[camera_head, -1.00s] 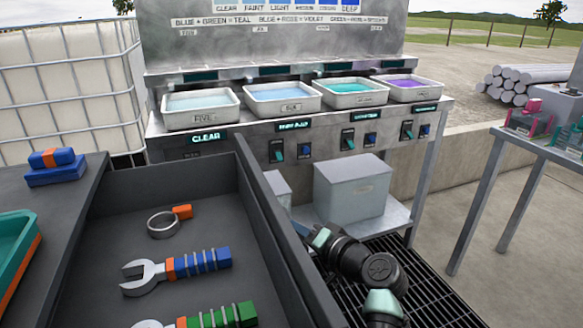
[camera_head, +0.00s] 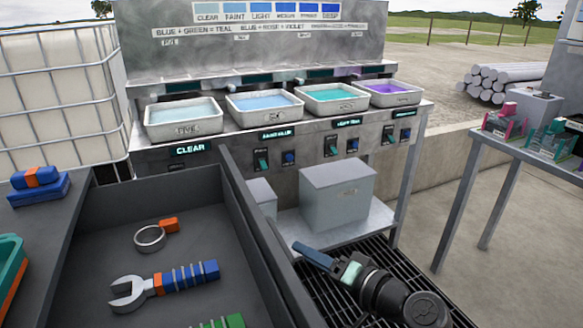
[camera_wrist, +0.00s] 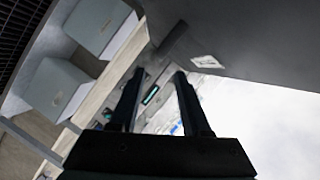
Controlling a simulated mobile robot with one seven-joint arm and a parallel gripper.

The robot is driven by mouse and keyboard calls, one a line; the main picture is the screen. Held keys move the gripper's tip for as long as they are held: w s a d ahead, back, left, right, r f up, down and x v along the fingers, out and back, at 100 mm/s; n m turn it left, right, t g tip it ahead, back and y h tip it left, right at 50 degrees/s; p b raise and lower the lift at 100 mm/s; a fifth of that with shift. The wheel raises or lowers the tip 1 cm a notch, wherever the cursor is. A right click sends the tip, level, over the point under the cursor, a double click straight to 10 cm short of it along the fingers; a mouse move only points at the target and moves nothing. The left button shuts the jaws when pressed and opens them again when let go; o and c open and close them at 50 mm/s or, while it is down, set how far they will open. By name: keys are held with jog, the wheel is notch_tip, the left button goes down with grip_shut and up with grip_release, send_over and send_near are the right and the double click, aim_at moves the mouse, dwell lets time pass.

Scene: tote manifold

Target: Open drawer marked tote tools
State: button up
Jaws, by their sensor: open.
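A deep dark grey drawer (camera_head: 105,238) stands pulled out at the lower left of the head view, with its inside showing. It holds a blue-and-orange wrench (camera_head: 165,283), a metal ring with an orange end (camera_head: 152,237), and part of a green-handled tool (camera_head: 222,321). No drawer marking is readable. In the wrist view a dark panel (camera_wrist: 255,38) with a small white label (camera_wrist: 208,62) fills the upper right; its text is too small to read. My gripper (camera_wrist: 158,90) is open and empty, its fingers apart. In the head view it is right of the drawer, apparently not touching it.
A metal bench (camera_head: 255,155) with several filled trays and switches stands behind. Grey boxes (camera_head: 337,192) sit on its lower shelf. A white caged tank (camera_head: 55,95) is at left, a side table (camera_head: 520,150) at right. A blue-and-orange block (camera_head: 38,185) lies left of the drawer.

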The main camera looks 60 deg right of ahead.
jog(key=shift+v, duration=1.55)
